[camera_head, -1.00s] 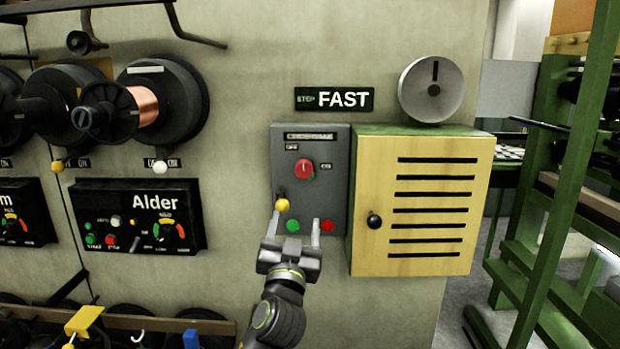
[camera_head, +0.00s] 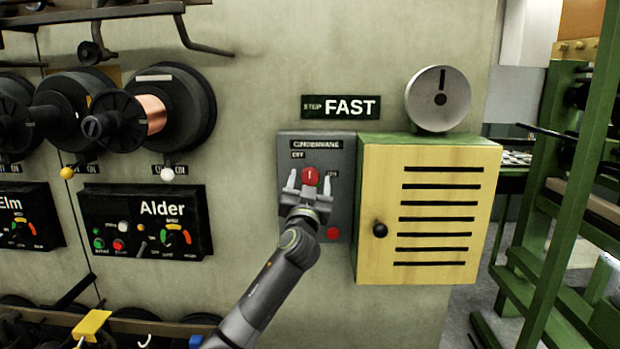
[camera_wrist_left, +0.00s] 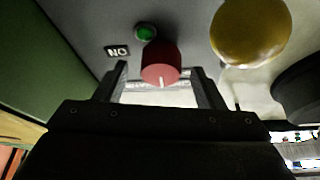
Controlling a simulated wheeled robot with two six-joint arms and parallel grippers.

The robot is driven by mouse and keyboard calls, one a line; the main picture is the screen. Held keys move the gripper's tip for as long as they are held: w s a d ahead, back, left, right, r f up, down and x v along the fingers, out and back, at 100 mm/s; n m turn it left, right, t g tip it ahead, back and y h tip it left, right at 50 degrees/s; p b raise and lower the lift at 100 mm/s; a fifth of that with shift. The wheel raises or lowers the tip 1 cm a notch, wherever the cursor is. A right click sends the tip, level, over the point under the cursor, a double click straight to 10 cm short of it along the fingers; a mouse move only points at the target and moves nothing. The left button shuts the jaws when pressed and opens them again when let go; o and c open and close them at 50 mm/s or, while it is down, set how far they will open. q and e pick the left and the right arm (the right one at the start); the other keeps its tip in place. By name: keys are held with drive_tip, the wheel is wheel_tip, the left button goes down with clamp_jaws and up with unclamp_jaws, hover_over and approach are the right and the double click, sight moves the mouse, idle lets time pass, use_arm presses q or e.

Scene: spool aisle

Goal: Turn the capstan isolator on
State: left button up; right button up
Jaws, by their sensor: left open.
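A grey control box (camera_head: 345,150) is on the wall, with a small OFF label (camera_head: 298,155) at its upper left and an ON label (camera_head: 333,174) at right. The letters of its name plate (camera_head: 316,144) are hard to read. Its red rotary knob (camera_head: 311,175) has a white mark that points up. My left gripper (camera_head: 309,181) is open, with one finger on each side of the knob. In the left wrist view, upside down, the red knob (camera_wrist_left: 161,62) sits between the open fingers, near the ON label (camera_wrist_left: 117,51). Contact cannot be told. My right gripper is not in view.
A red button (camera_head: 333,233) is low on the box; a green button (camera_wrist_left: 146,32) and a yellow ball (camera_wrist_left: 250,30) show in the wrist view. A yellow slatted cabinet (camera_head: 390,170) stands close right. The Alder panel (camera_head: 145,225) is left, with bare wall between.

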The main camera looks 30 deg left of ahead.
use_arm(q)
drive_tip(key=shift+w+a+r, duration=0.25)
drive_tip(key=shift+w+a, duration=0.05)
drive_tip(key=shift+w, duration=0.2)
drive_tip(key=shift+w+r, duration=0.1)
drive_tip(key=c, duration=1)
